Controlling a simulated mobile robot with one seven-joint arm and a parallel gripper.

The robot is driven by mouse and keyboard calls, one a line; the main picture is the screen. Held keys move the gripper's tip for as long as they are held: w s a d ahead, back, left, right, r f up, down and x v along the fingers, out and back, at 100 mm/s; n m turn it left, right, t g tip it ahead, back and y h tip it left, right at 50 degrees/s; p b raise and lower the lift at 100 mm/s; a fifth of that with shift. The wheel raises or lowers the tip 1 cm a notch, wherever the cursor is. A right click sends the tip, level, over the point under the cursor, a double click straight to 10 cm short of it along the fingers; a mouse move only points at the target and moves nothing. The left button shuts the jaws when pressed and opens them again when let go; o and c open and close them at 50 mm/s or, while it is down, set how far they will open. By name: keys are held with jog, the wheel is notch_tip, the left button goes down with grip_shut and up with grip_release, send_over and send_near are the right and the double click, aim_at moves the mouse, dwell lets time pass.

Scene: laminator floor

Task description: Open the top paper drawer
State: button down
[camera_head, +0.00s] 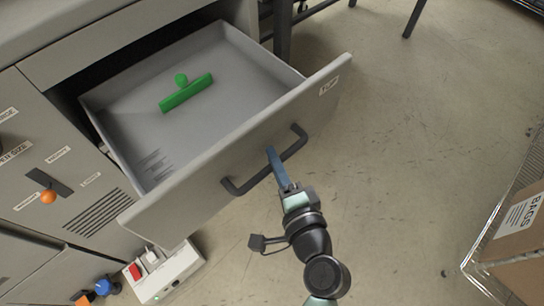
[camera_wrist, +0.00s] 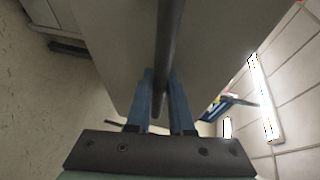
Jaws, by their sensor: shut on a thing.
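The top paper drawer (camera_head: 215,170) is grey and stands pulled well out of the cabinet, its tray (camera_head: 215,110) open to view. A "TOP" label (camera_head: 328,87) is on its front. A dark bar handle (camera_head: 240,186) runs across the drawer front. My gripper (camera_head: 273,158) is shut on this handle near its middle. In the wrist view, the blue fingers (camera_wrist: 160,100) lie on both sides of the dark handle bar (camera_wrist: 168,50). A green T-shaped piece (camera_head: 187,93) lies inside the drawer.
A cabinet panel with an orange-knobbed lever (camera_head: 48,196) is at the left. A white box with a red switch (camera_head: 165,272) sits on the floor below the drawer. A wire rack (camera_head: 490,235) with a carton (camera_head: 520,240) stands at the right. Floor between is clear.

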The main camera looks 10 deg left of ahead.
jog(key=c, duration=0.8)
grip_release()
jog(key=b+v, duration=0.1)
jog(key=v, duration=1.2)
jog(key=shift+w, duration=0.1)
